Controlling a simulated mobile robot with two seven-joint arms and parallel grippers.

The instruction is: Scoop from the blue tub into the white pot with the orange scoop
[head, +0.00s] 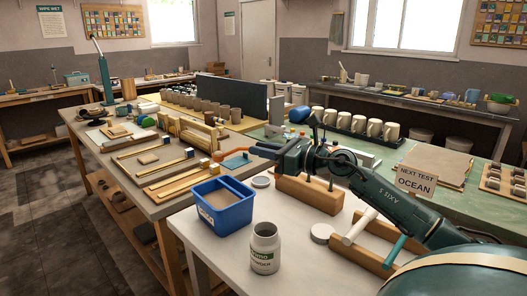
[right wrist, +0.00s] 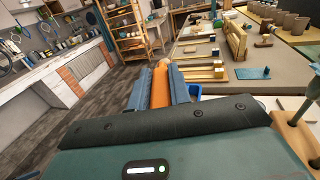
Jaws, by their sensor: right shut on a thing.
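The blue tub (head: 239,214) stands on the pale table and holds a grey-brown material. The open white pot (head: 264,258), with a green label, stands to its right and nearer to me. My right gripper (head: 285,153) is shut on the orange scoop (head: 240,149), which points left, above and behind the tub. In the right wrist view the orange handle (right wrist: 160,88) sits between the two fingers (right wrist: 161,92). A sliver of the tub (right wrist: 195,90) shows beside them. I cannot tell whether the scoop carries anything. My left gripper is not in view.
White round lids lie behind the tub (head: 261,181) and right of the pot (head: 321,233). A wooden rack (head: 310,197) stands under my right arm. Wooden boards (head: 165,170) lie behind left. The table's front left is clear.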

